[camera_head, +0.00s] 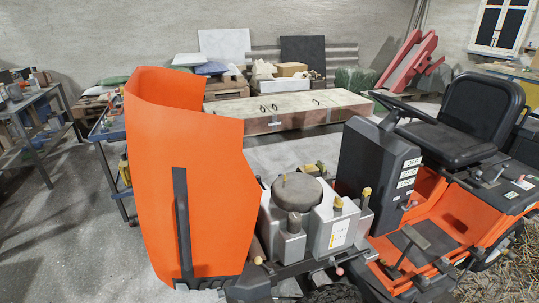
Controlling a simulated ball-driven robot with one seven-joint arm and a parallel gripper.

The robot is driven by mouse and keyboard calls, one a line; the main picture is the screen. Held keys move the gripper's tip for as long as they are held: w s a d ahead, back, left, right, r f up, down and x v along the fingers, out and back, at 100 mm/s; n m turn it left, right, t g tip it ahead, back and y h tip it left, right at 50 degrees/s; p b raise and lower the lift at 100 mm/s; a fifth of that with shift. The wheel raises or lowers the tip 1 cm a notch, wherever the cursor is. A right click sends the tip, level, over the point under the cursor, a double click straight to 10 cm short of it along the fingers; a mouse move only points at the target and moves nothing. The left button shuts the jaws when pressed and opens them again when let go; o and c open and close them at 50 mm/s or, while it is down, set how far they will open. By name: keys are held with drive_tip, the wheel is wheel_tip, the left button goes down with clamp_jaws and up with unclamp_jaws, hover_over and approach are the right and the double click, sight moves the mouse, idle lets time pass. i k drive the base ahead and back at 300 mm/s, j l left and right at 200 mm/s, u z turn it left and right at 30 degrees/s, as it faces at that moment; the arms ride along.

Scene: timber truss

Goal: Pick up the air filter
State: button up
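An orange ride-on mower stands with its hood (185,165) tipped up and its engine (325,225) bare. A round, flat-topped grey-brown part (297,190) sits on top of the engine and looks like the air filter. Its top and near side show clear of cover. I cannot tell how it is fastened. My gripper is not in view.
The raised hood stands close on the left of the engine. The dash panel (378,165), steering wheel (405,108) and black seat (468,108) are on the right. A long wooden crate (285,108) lies behind. A metal workbench (35,115) stands at far left, with open floor before it.

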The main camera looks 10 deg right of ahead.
sight(311, 170)
drive_tip(key=i+l, duration=0.2)
drive_tip(key=i, duration=0.15)
drive_tip(key=i+l, duration=0.25)
drive_tip(key=i, duration=0.15)
drive_tip(key=i+l+z, duration=0.1)
drive_tip(key=i, duration=0.25)
drive_tip(key=j, duration=0.8)
drive_tip(key=i+j, duration=0.1)
drive_tip(key=j, duration=0.75)
drive_tip(key=i+j, duration=0.1)
drive_tip(key=j, duration=0.75)
drive_tip(key=i+j, duration=0.1)
drive_tip(key=j, duration=0.75)
drive_tip(key=i+j, duration=0.45)
drive_tip(key=j, duration=0.15)
drive_tip(key=i+j, duration=0.95)
drive_tip(key=j, duration=0.25)
drive_tip(key=i+j, duration=0.5)
drive_tip(key=i, duration=0.15)
drive_tip(key=k+z, duration=0.15)
drive_tip(key=k, duration=0.45)
drive_tip(key=k+l+z, duration=0.1)
drive_tip(key=k, duration=0.45)
drive_tip(key=z, duration=2)
drive_tip(key=l, duration=0.1)
